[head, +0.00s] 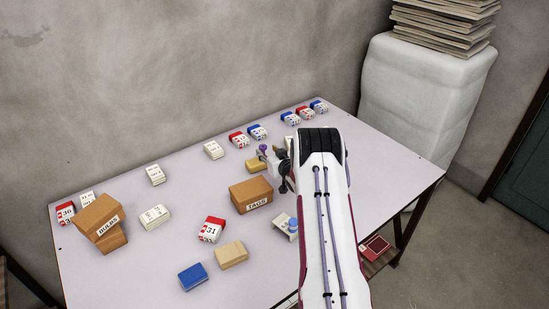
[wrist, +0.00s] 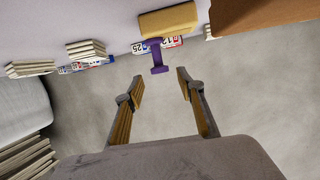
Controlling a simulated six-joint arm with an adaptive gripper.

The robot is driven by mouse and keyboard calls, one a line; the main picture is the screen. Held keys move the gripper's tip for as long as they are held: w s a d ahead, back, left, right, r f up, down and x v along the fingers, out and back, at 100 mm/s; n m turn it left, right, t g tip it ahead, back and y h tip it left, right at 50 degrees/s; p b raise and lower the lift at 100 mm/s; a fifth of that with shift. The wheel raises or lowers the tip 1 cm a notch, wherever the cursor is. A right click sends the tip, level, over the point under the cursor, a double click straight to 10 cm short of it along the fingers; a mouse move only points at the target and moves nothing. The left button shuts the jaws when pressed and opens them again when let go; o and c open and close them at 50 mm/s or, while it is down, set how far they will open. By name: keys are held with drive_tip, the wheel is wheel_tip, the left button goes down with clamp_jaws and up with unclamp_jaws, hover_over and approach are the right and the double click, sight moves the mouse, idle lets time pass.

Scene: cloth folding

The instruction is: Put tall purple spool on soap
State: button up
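The purple spool (wrist: 157,58) shows in the wrist view just beyond the fingertips, in line with the gap between them. Its wide end overlaps a yellow block (wrist: 168,20); I cannot tell whether it stands on that block or in front of it. In the head view the spool (head: 262,149) is small and partly hidden near the yellow block (head: 254,165). Another yellow block (head: 232,255) lies at the front; I cannot tell which is the soap. My gripper (wrist: 160,77) is open and empty, and its fingers are apart from the spool.
A TAGS box (head: 251,194) stands close to my gripper. A white item with a blue top (head: 287,225), a calendar block (head: 212,229) and a blue block (head: 192,277) are nearer the front. Card stacks and calendar blocks line the back. Another cardboard box (head: 100,218) is left. Bare table (head: 150,260) lies front left.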

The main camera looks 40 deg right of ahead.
drive_tip(key=v, duration=0.6)
idle(0.3)
idle(0.6)
drive_tip(key=s+a+r+g, duration=0.2)
drive_tip(key=s+a+r, duration=0.3)
drive_tip(key=a+r, duration=0.65)
drive_tip(key=s+a+r+g, duration=0.2)
drive_tip(key=s+a+r, duration=0.45)
drive_tip(key=r, duration=0.75)
drive_tip(key=s+a+n+g+y, duration=0.1)
drive_tip(key=s+a, duration=0.5)
drive_tip(key=s, duration=0.5)
drive_tip(key=s+a+g+y, duration=0.1)
drive_tip(key=s+a+g, duration=0.1)
drive_tip(key=s+a, duration=0.5)
drive_tip(key=s+a+r+n+g+y, duration=0.1)
drive_tip(key=s+a, duration=0.6)
drive_tip(key=s, duration=0.8)
drive_tip(key=shift+a+n+g, duration=0.2)
drive_tip(key=shift+n+g, duration=0.1)
